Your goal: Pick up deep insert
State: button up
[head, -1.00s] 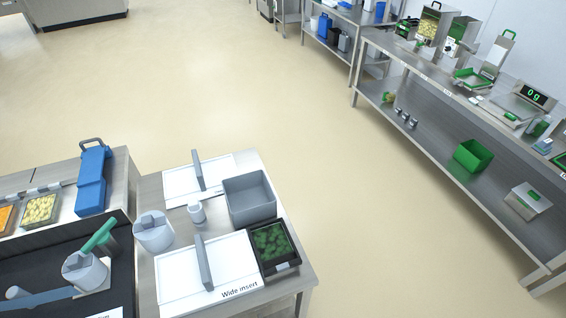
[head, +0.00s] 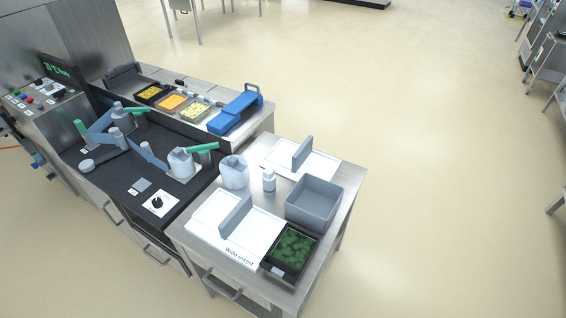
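No label reading "deep insert" can be read in the head view. Two white plates with upright grey handles lie on the steel side table (head: 345,205). The front plate (head: 262,235) carries the label "Wide insert". The back plate (head: 318,167) shows no readable label and may be the deep insert; I cannot tell for sure. A grey open bin (head: 313,205) stands beside them at the right edge. My gripper is not in view.
A black counter with green-handled levers (head: 203,147) adjoins on the left. Floor (head: 430,130) to the right is clear.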

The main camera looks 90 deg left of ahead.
aim_at(289, 160)
jog(key=i+j+u, duration=0.25)
jog(key=u, duration=0.2)
jog(key=i+j+u, duration=0.15)
jog(key=i+u, duration=0.95)
jog(key=u, duration=0.2)
jog(key=i+l+u, duration=0.2)
jog(key=u, duration=0.2)
jog(key=i+j+u, duration=0.1)
jog(key=i+u, duration=1)
jog(key=i+j+u, duration=0.3)
jog(key=i, duration=0.25)
